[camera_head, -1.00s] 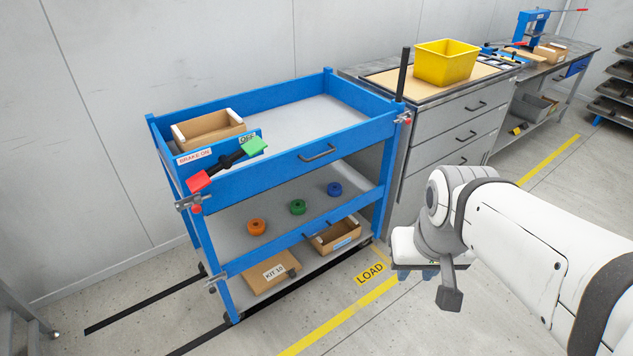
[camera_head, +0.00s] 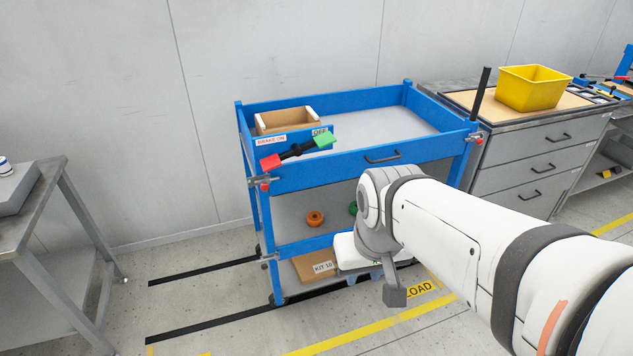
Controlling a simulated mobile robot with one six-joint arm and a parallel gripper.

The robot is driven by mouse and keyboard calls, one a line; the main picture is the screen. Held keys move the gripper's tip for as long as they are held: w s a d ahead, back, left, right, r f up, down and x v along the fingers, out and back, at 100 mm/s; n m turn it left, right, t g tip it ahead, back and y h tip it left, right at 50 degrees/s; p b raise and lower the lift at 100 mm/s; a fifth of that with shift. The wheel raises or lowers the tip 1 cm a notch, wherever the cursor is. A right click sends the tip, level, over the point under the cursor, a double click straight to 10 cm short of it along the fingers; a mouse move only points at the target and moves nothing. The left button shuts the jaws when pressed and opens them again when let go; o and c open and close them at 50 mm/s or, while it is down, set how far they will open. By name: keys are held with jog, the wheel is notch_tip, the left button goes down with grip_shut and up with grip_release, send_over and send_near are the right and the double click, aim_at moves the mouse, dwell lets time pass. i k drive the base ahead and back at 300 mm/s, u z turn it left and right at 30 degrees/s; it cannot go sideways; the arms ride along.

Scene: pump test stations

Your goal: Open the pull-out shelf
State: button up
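A blue cart (camera_head: 244,180) stands against the wall. Its top tray front (camera_head: 335,170) carries a dark handle (camera_head: 382,159). The grey middle shelf (camera_head: 285,220) has a blue front rail (camera_head: 305,244) and holds an orange ring part (camera_head: 315,218) and a green one (camera_head: 353,208). Clamp-like latches with red knobs sit at the upper left (camera_head: 263,185) and upper right (camera_head: 476,138) corners.
A red-and-green brake lever (camera_head: 298,149) sticks out at the front left. A kit box (camera_head: 314,267) lies on the bottom shelf. A drawer cabinet (camera_head: 535,165) with a yellow bin (camera_head: 532,87) adjoins right. A grey table (camera_head: 40,215) stands left. The floor between is clear.

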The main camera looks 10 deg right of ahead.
aim_at(293, 236)
jog(key=u, duration=0.1)
jog(key=i, duration=1)
